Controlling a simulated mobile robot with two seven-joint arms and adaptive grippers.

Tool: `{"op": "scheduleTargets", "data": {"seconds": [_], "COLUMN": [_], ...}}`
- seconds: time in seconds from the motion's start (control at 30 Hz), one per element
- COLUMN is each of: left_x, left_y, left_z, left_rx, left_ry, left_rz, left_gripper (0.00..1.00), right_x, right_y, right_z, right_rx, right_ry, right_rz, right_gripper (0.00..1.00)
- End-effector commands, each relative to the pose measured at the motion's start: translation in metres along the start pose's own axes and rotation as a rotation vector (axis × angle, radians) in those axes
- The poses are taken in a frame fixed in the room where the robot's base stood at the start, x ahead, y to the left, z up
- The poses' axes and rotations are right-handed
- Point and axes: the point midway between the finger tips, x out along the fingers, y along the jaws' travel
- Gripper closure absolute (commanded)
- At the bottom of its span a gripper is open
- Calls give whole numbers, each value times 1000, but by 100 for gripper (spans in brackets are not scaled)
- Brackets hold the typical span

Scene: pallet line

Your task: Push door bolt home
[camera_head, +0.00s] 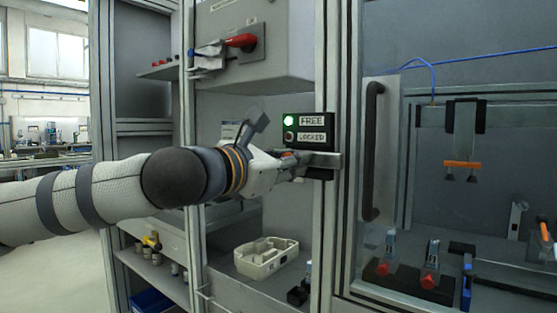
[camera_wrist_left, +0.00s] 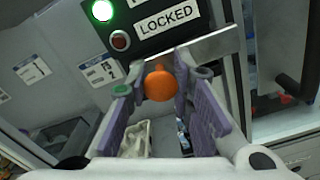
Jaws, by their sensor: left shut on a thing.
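The door bolt is a flat metal bar (camera_head: 326,159) under a black lock panel (camera_head: 316,121) on the post left of the glass door. In the left wrist view the bar (camera_wrist_left: 214,46) runs right from a round orange knob (camera_wrist_left: 160,85). My left gripper (camera_head: 293,155) is at the bolt, its purple fingers (camera_wrist_left: 160,92) on either side of the knob and shut on it. The green lamp (camera_head: 289,121) by FREE is lit; the lamp by LOCKED (camera_wrist_left: 121,40) is dark red. I cannot tell whether the bar's end enters a catch. My right gripper is out of view.
The door's black handle (camera_head: 373,150) stands right of the bolt. A red-handled switch (camera_head: 241,41) is on the box above. A cream tray (camera_head: 267,257) lies on the shelf below. Red-based fixtures (camera_head: 429,279) stand behind the glass.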

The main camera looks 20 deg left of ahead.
Motion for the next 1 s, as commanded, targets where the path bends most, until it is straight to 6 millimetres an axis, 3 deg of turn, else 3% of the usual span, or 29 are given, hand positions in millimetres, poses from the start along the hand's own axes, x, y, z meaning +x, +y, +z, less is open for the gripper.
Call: {"op": "scheduleTargets", "data": {"seconds": [0.1, 0.43, 0.47, 0.53, 0.87, 1.0], "left_x": [0, -1, -1, -1, -4, -31], "left_y": [-16, -21, -21, -21, -18, -18], "left_z": [6, 8, 8, 8, 8, 8], "left_rx": [1, 1, 1, 1, 0, 1], "left_ry": [-2, -4, -4, -4, -3, -5], "left_rz": [-4, -6, -6, -6, -1, 0], "left_gripper": [100, 100, 72, 57, 57, 57], "right_x": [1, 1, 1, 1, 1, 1], "right_y": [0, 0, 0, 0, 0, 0], "right_z": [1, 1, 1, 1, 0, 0], "right_rx": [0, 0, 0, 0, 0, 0], "right_ry": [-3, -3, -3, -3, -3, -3], "right_rz": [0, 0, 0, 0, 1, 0], "right_gripper": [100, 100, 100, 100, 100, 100]}}
